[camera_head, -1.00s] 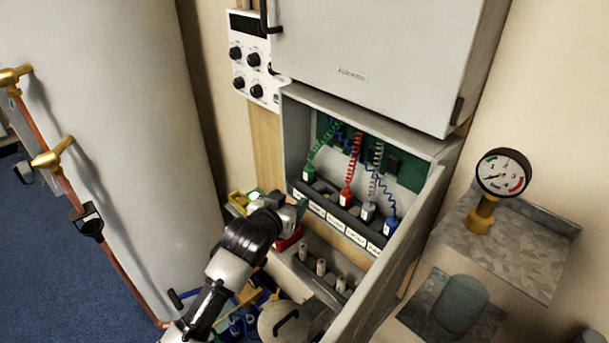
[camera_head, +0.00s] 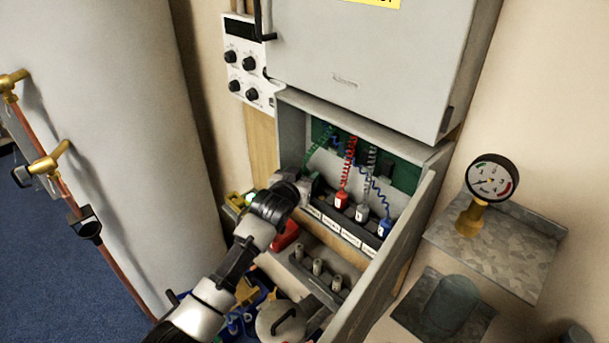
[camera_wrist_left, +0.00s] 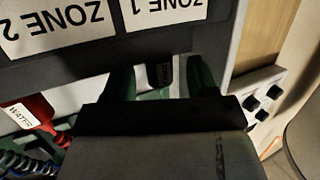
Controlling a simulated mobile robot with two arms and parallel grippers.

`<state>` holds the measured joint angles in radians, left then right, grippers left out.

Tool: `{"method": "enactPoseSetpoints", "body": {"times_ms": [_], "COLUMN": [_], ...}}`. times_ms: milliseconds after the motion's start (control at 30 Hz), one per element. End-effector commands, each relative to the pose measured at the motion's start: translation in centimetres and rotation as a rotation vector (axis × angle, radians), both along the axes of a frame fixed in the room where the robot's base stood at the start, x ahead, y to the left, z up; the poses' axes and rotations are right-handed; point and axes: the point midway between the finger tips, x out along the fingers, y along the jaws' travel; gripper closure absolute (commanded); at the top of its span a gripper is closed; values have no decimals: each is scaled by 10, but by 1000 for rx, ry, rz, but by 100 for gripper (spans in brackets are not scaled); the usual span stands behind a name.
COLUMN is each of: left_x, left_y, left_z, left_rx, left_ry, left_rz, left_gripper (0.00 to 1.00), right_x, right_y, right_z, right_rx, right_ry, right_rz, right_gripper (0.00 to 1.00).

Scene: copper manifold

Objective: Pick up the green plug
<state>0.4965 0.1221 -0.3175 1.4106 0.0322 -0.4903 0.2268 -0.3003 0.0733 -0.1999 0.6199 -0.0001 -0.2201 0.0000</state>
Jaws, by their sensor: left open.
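The green plug is mostly hidden behind my left gripper (camera_head: 306,186) in the head view; its coiled green cord (camera_head: 318,147) rises above the gripper. In the left wrist view, a pale and green piece, likely the green plug (camera_wrist_left: 155,93), shows between the two dark fingers of my left gripper (camera_wrist_left: 163,80). The fingers are apart, one on each side of it. Contact cannot be made out. My right gripper is not in view.
The red plug (camera_head: 341,201), grey plug (camera_head: 362,213) and blue plug (camera_head: 384,229) stand in the same row, to the right. A side panel (camera_head: 395,255) bounds the recess on the right. The cabinet door (camera_head: 365,65) is above. A pressure gauge (camera_head: 492,178) stands at right.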

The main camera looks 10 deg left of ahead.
Motion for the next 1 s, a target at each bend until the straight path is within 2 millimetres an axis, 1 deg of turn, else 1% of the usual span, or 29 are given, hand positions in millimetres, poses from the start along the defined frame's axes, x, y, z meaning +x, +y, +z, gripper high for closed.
{"method": "enactPoseSetpoints", "body": {"times_ms": [33,133,400,433,767,800,1000], "left_x": [5,11,13,13,13,13,13], "left_y": [-1,-3,-3,-3,-3,-3,-3], "left_z": [0,-2,-3,-3,-3,-3,-3], "left_rx": [0,0,0,0,0,0,0], "left_ry": [0,0,0,0,0,0,0], "left_rz": [0,-1,-1,-1,-1,-1,-1], "left_gripper": [42,42,42,43,94,95,95], "right_x": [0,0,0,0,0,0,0], "right_y": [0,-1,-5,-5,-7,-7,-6], "right_z": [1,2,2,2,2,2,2], "right_rx": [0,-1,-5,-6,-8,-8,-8], "right_ry": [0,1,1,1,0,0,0], "right_rz": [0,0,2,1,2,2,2], "right_gripper": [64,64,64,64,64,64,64]}}
